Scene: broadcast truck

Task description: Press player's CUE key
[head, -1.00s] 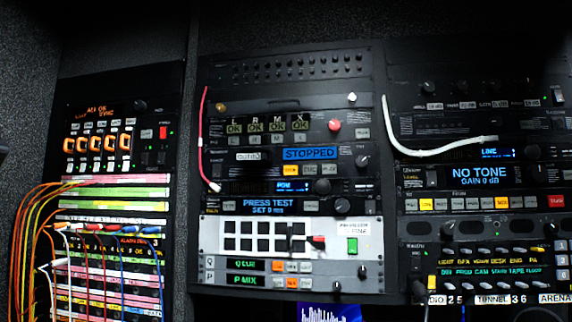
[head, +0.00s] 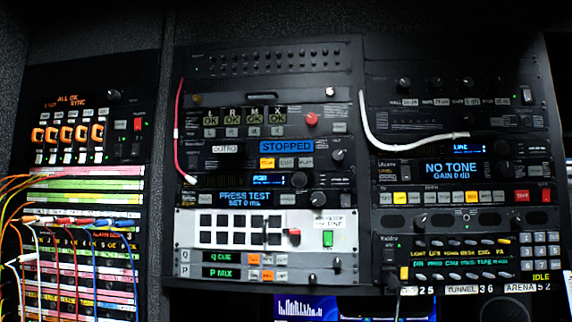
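The player (head: 240,155) is a dark rack unit in the upper middle of the centre rack. Its blue display (head: 286,146) reads STOPPED, and a white label beside it reads OUTRO. Below the display is a short row of keys: an amber-lit key (head: 268,162) at the left and greyish keys (head: 296,162) to its right. The lettering on the keys is too small to read surely, so I cannot tell which is CUE. A dark knob (head: 338,155) is at the player's right end. Neither of my grippers is in view.
A red cable (head: 179,130) hangs down the centre rack's left side. A white cable (head: 385,143) loops across the right rack. Coloured patch cords (head: 75,245) hang from the left rack. The space before the player's keys looks clear. Monitors (head: 305,308) show below.

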